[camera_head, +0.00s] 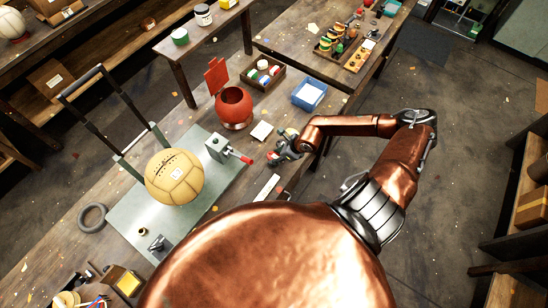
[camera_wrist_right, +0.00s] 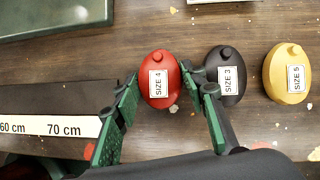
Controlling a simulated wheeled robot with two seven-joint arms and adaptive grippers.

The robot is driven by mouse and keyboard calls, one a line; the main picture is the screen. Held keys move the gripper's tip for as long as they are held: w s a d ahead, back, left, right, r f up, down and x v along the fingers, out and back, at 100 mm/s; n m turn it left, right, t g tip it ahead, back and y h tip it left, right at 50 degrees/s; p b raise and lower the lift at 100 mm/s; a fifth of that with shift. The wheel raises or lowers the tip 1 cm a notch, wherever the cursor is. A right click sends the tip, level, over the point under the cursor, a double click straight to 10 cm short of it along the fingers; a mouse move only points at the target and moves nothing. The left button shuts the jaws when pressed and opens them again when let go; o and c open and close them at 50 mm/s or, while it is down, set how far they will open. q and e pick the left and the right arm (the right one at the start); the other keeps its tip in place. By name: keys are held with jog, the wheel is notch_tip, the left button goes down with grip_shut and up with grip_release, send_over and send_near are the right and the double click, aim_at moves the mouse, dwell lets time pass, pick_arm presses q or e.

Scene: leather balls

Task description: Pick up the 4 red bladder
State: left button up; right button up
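The red bladder (camera_wrist_right: 159,92), labelled SIZE 4, lies on the wooden bench in the right wrist view, with a small nozzle at its top. The black bladder (camera_wrist_right: 223,62), labelled SIZE 3, lies just to its right, and the yellow bladder (camera_wrist_right: 281,82), labelled SIZE 5, is farther right. My right gripper (camera_wrist_right: 168,88) is open and empty, its green fingers apart with the red bladder showing between their tips. In the head view my right gripper (camera_head: 285,146) is over the bench's right edge; I cannot make out the bladders there. My left gripper is not in view.
A tan leather ball (camera_head: 173,177) sits on a grey-green plate (camera_head: 128,222), beside a clamp device (camera_head: 219,149) with a red handle. A red pot (camera_head: 234,107) and a blue tray (camera_head: 309,93) stand farther back. A measuring strip (camera_wrist_right: 50,126) lies left of the red bladder.

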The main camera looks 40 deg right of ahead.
jog(key=c, duration=0.5)
jog(key=shift+o, duration=0.2)
